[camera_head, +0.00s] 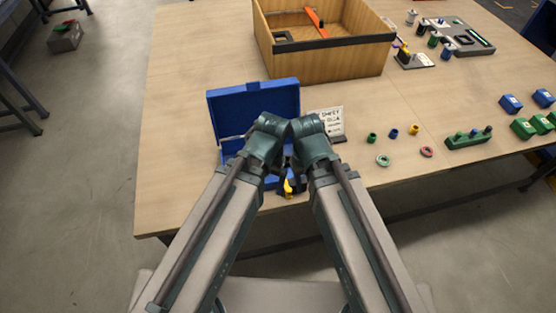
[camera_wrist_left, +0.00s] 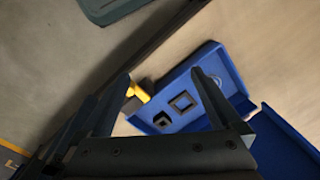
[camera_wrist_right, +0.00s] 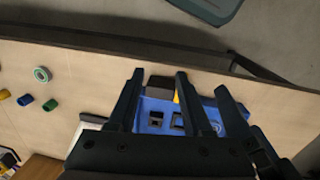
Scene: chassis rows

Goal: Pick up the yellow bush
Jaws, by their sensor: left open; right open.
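The yellow bush (camera_head: 414,129) stands on the table right of the sign, the rightmost of a short row with a blue bush (camera_head: 394,133) and a green bush (camera_head: 372,137). In the right wrist view the yellow bush (camera_wrist_right: 4,95) is at the far left edge, partly cut off. My right gripper (camera_wrist_right: 160,72) is open above the front of the blue case, well left of the bush in the head view. My left gripper (camera_wrist_left: 160,75) is open over the same case, close beside the right one. The arms hide much of both grippers in the head view.
The open blue case (camera_head: 229,107) stands below my grippers, with a yellow-and-black item (camera_head: 289,187) at its front. A small sign (camera_head: 333,121) stands beside it. A green ring (camera_head: 383,160) and a red ring (camera_head: 427,152) lie before the bushes. A wooden bin (camera_head: 330,62) is behind.

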